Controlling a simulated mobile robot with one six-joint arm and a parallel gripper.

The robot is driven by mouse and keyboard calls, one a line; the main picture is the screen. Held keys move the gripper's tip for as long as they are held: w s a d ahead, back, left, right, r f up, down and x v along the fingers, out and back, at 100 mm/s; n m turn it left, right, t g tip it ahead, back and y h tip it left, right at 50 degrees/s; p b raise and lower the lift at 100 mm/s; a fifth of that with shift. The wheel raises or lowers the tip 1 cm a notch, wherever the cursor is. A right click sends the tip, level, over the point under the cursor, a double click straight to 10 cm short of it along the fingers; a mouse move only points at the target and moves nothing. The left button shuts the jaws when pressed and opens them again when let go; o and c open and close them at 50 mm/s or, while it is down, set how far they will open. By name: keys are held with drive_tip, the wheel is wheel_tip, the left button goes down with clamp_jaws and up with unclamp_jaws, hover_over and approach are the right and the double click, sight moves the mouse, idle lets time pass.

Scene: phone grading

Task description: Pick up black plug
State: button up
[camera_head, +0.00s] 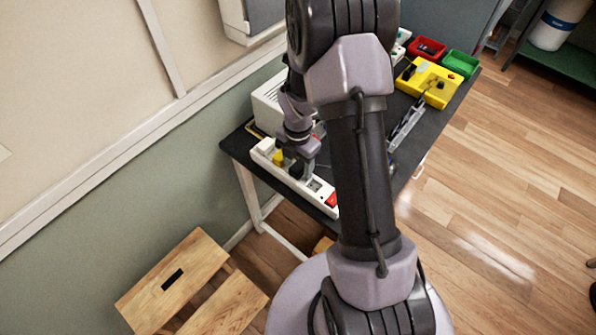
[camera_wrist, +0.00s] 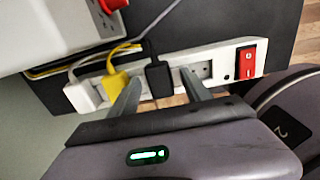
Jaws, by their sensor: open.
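The black plug (camera_wrist: 158,80) sits in the white power strip (camera_wrist: 221,67), with its dark cable running up and away. In the wrist view my gripper (camera_wrist: 162,89) is open, one finger on each side of the black plug. The left finger is between the yellow plug (camera_wrist: 117,82) and the black plug. The right finger lies over the sockets to its right. I cannot tell whether either finger touches the plug. In the head view my gripper (camera_head: 298,163) is low over the power strip (camera_head: 312,184) and hides part of it.
A white plug (camera_wrist: 83,95) sits at the strip's left end and a red switch (camera_wrist: 246,62) at its right end. A white box (camera_head: 268,105) stands behind the strip. A yellow device (camera_head: 430,80), a red bin (camera_head: 427,48) and a green bin (camera_head: 460,64) are farther along the dark table.

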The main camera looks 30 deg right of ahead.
sight(298, 166)
drive_tip(key=shift+r, duration=0.1)
clamp_jaws()
drive_tip(key=shift+r, duration=0.1)
wheel_tip(298, 166, up, 10)
drive_tip(key=p, duration=0.3)
drive_tip(key=shift+p, duration=0.35)
